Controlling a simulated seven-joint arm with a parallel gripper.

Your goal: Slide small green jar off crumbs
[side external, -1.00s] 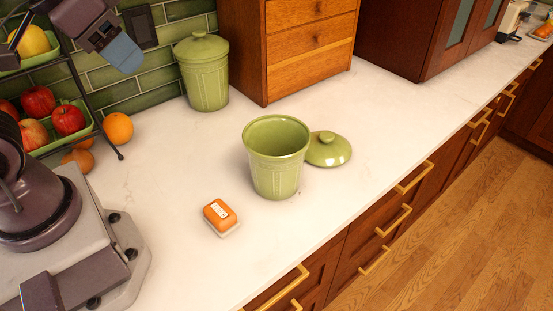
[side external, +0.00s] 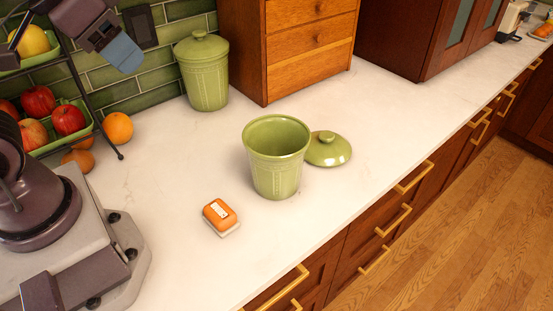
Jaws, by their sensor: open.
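An open green jar (side external: 276,172) stands upright on the white counter, with its round green lid (side external: 328,150) lying just behind its right side. A few tiny dark specks, possibly crumbs, show by the jar's lower right; anything under it is hidden. A similar lidded green jar (side external: 206,82) stands farther back against the tiled wall. My gripper (side external: 124,58) is at the upper left, above the counter, well apart from both jars. It is open and shows nothing in it, though its fingers overlap from this side.
An orange and white block (side external: 221,216) lies in front of the open jar, to its left. A fruit rack (side external: 91,98) and a loose orange (side external: 118,128) are at left. A wooden drawer box (side external: 305,58) stands behind. Counter right of the lid is clear up to its front edge.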

